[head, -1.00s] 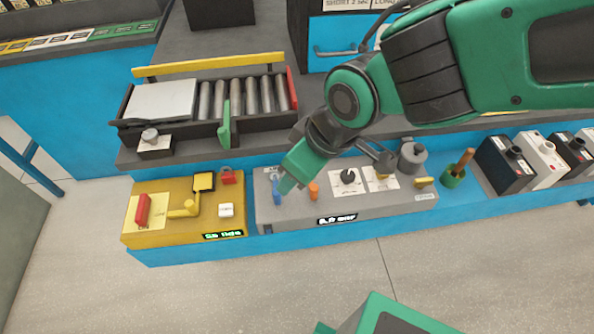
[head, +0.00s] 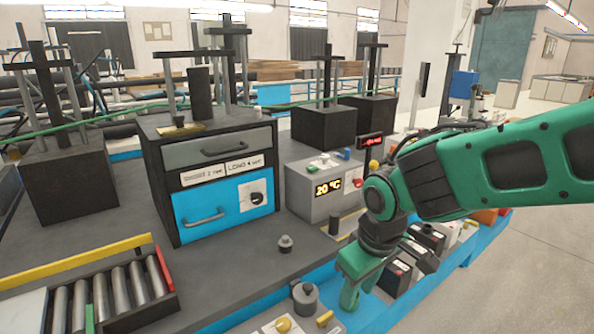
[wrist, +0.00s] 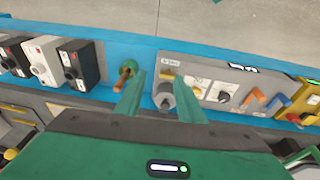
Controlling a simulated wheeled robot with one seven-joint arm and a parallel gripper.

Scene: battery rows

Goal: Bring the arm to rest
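My green arm comes in from the right of the head view, bent at a dark wrist joint. My gripper (head: 357,293) points down over the right end of the grey panel's area, past the yellow lever (head: 325,319). In the wrist view the two green fingers of my gripper (wrist: 158,98) are spread apart with nothing held between them. Beyond them are a green holder with a brown handle (wrist: 126,72) at the left finger and a grey round weight (wrist: 163,95) near the right finger. The fingertips look apart from both; exact height cannot be told.
The grey panel (wrist: 205,78) carries a dark knob, orange and blue levers. Black and white batteries (wrist: 42,60) stand in a row. A grey temperature box (head: 310,205), a drawer cabinet (head: 212,140) and a roller tray (head: 115,290) stand on the bench. Floor at right is clear.

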